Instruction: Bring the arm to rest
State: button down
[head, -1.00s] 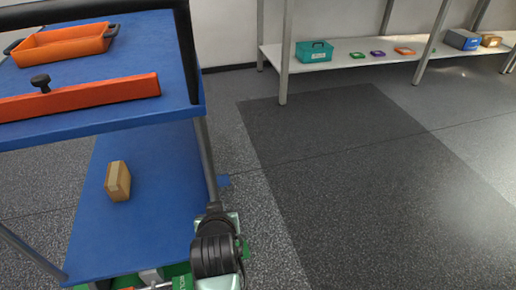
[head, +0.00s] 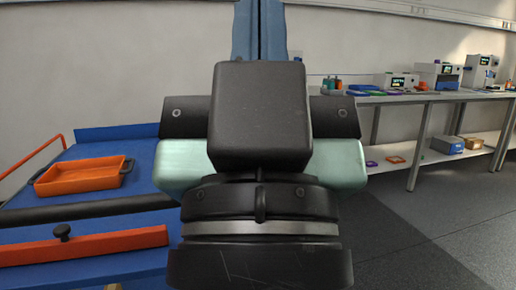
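My arm (head: 262,120) fills the middle of the head view. Its black and pale green links are close to the camera and hide much of what lies behind them. My gripper cannot be made out in this view, so what its fingers do is not shown.
A blue cart (head: 140,148) stands at the left, with an orange tray (head: 80,188) and a red-orange bar (head: 110,238) with a black knob. A bench (head: 425,97) with several instruments runs along the right wall above a white shelf (head: 430,157). Floor (head: 440,235) is clear at the right.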

notch_tip(320, 180, up, 34)
jog(key=p, duration=3.1)
jog(key=shift+w+a, duration=0.1)
